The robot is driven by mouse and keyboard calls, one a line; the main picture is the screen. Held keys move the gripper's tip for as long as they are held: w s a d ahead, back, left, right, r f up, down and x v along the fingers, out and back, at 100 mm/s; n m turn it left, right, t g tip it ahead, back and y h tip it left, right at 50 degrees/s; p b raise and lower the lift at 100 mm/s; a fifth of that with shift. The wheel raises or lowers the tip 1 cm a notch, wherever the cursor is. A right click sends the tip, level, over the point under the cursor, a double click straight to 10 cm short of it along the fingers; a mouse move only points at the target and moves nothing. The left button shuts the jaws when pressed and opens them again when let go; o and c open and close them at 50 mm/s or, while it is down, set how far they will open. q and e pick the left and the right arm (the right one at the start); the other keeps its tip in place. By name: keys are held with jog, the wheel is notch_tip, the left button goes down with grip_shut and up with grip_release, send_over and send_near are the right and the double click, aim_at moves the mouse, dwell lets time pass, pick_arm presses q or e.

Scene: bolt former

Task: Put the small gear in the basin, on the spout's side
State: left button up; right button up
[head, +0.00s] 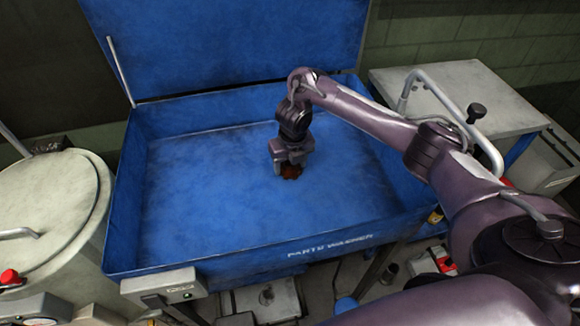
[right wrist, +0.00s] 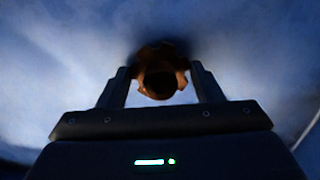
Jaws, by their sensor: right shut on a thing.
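The small gear (head: 291,171) is a rusty brown toothed piece, low in the blue basin, right of its middle. My right gripper (head: 290,164) is pointed down into the basin and is shut on the gear. In the right wrist view the gear (right wrist: 160,75) sits between the two fingers (right wrist: 160,88), with its dark hole facing the camera. I cannot tell whether the gear touches the basin floor. The basin (head: 200,215) is a blue parts washer with its lid raised. My left gripper is not in view.
A grey drum (head: 50,215) stands left of the basin. The left half of the basin floor is clear.

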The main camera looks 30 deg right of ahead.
jog(key=shift+w+r, duration=0.1)
jog(key=o, duration=1)
jog(key=shift+f, duration=0.2)
jog(key=o, duration=0.3)
jog(key=shift+r, duration=0.1)
